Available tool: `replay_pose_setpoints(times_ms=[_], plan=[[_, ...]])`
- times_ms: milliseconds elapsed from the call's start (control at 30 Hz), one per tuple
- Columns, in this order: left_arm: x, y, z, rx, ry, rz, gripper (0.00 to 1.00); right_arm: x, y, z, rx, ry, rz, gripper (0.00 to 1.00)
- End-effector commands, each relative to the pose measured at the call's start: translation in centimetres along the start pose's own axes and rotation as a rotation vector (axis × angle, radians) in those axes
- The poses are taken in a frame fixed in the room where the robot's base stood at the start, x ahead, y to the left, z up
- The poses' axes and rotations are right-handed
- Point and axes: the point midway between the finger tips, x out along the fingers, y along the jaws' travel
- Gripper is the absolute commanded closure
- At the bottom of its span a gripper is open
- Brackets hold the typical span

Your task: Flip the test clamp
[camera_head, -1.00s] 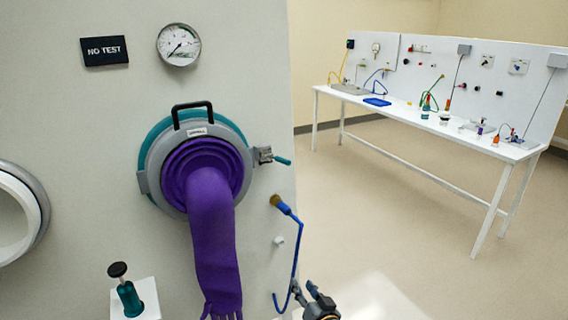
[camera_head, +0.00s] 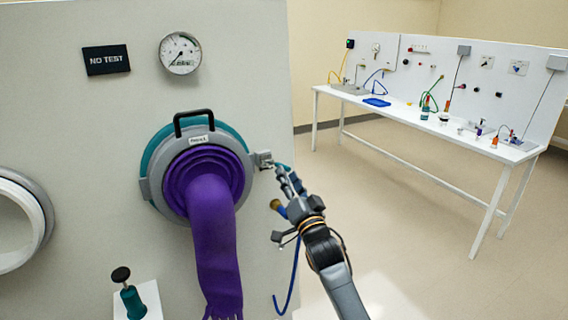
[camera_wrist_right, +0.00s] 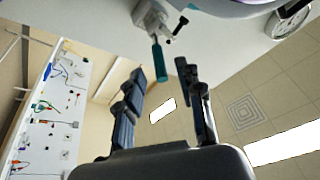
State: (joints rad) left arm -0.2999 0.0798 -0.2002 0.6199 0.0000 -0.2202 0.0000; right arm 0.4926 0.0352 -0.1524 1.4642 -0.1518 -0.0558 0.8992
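The test clamp (camera_head: 264,160) is a grey metal toggle on the right side of the round glove port, with a teal lever pointing right. In the right wrist view the clamp (camera_wrist_right: 152,18) is at the top, and its teal lever (camera_wrist_right: 159,62) points down toward the gap between my fingers. My right gripper (camera_head: 286,176) is at the lever in the head view and partly covers it. In the wrist view the right gripper's fingers (camera_wrist_right: 163,78) stand apart on either side of the lever's end; I cannot tell whether they touch it. My left gripper is not in view.
A purple glove (camera_head: 213,235) hangs from the port. A blue hose (camera_head: 294,275) with a brown-tipped nozzle hangs just below and behind my right gripper. A pressure gauge (camera_head: 180,53) and "NO TEST" sign (camera_head: 106,60) are above. A white bench (camera_head: 440,125) stands far right.

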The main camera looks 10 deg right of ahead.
Motion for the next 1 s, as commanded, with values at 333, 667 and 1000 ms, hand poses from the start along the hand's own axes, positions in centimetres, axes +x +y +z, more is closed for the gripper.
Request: replay_pose_setpoints(times_ms=[333,667,1000], plan=[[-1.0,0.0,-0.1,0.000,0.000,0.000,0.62,3.9,0.0,0.0,0.000,0.000,0.001,0.63],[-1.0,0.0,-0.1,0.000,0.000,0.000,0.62,4.1,0.1,0.1,0.000,0.000,0.001,0.63],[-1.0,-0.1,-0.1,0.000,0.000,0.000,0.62,4.1,0.1,0.1,0.000,-0.001,0.001,1.00]])
